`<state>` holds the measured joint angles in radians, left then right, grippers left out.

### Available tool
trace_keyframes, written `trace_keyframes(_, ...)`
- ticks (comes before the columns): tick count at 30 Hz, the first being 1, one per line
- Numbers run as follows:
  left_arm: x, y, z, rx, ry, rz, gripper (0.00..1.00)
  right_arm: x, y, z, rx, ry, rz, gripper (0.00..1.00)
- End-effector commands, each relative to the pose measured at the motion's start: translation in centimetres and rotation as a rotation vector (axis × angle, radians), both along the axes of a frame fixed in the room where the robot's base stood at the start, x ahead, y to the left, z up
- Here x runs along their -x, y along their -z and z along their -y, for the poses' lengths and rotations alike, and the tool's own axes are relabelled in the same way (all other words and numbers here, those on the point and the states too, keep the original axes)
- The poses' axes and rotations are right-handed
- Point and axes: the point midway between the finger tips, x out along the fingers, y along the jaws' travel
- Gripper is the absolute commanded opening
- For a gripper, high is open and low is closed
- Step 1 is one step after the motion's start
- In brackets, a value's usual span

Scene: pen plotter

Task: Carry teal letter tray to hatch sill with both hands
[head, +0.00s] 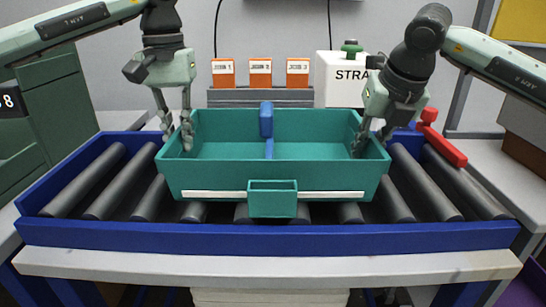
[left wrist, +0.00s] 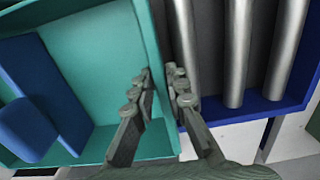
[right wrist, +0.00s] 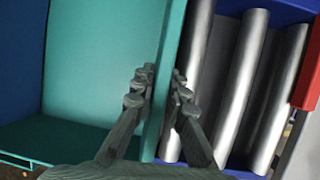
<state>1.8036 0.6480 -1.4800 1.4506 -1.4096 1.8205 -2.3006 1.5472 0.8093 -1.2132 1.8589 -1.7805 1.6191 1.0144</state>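The teal letter tray (head: 330,184) is upright over the roller bed, in the middle of the head view. It has a blue divider (head: 267,120) inside and a small teal box and white strip on its front. My left gripper (head: 177,137) has its fingers on either side of the tray's left wall, closed on it; the wall also shows in the left wrist view (left wrist: 153,40). My right gripper (head: 368,140) is closed the same way on the right wall, which shows in the right wrist view (right wrist: 171,40). I cannot surely identify the hatch sill. Whether the tray touches the rollers is unclear.
Grey rollers (head: 415,185) in a blue frame (head: 270,238) show on both sides of the tray. A pale ledge (head: 270,265) runs along the front. Behind stand several orange-and-white cards (head: 260,73) and a white box (head: 340,82). A red part (head: 444,147) sits at the right.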

Motion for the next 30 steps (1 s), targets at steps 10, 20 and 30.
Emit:
trace_keyframes(10, 0.0, 0.0, 0.0, 0.000, 0.000, 0.000, 0.00, 0.0, 0.0, 0.0, 0.001, 0.000, 0.000, 0.00)
trace_keyframes(20, 0.0, -0.3, 0.0, -0.001, 0.000, 0.001, 0.00, 0.0, -0.3, 0.1, 0.002, 0.001, 0.002, 0.00)
trace_keyframes(30, 0.0, -3.3, -0.1, -0.001, -0.001, 0.001, 0.00, 0.0, -3.3, 0.1, 0.003, 0.001, 0.001, 0.00)
